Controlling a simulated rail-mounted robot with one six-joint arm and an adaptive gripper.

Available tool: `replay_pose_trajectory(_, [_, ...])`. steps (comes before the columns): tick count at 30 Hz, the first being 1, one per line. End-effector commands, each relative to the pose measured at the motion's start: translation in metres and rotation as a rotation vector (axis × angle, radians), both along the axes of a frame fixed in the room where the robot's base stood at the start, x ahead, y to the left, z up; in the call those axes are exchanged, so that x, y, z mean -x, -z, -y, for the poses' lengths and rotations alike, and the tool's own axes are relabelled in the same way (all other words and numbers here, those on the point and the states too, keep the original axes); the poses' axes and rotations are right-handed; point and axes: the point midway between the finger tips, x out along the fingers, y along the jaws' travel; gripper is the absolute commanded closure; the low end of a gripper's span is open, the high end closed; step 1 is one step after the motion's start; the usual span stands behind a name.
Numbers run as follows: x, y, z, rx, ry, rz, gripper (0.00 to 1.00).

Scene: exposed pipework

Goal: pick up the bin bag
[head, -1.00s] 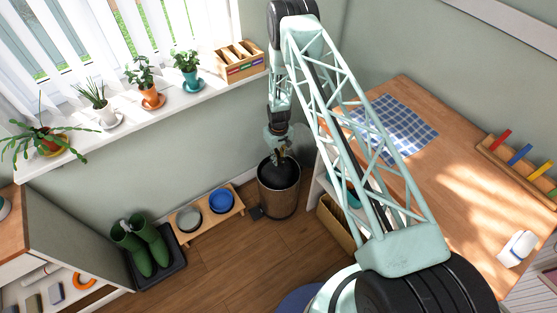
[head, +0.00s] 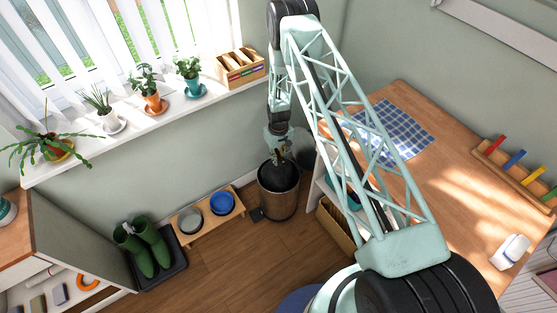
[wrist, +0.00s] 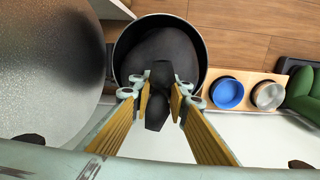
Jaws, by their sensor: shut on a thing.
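The bin bag is black and sits inside a round metal bin (head: 277,204) on the floor below the window sill. The bag (head: 278,178) fills the bin's mouth in the head view. In the wrist view the bag (wrist: 150,48) lies within the dark rim of the bin (wrist: 119,42), and its narrow dark top stands up between the fingers. My gripper (wrist: 159,98) is shut on this top, with one yellow-padded finger on each side. In the head view my gripper (head: 279,157) points down just above the bin's mouth.
A large grey disc (wrist: 45,70), perhaps the bin's lid, stands close beside my gripper. A wooden stand with a blue bowl (head: 222,203) and a grey bowl (head: 190,221) is left of the bin. A wooden-topped table (head: 440,190) is right. Green boots (head: 150,248) stand left.

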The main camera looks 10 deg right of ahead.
Motion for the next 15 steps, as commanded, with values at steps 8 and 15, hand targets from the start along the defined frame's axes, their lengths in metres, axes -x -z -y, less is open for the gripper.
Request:
replay_pose_trajectory(8, [-0.001,-0.01,0.0,0.0,0.0,0.001,1.0])
replay_pose_trajectory(15, [-0.001,-0.017,0.0,0.0,0.0,0.001,1.0])
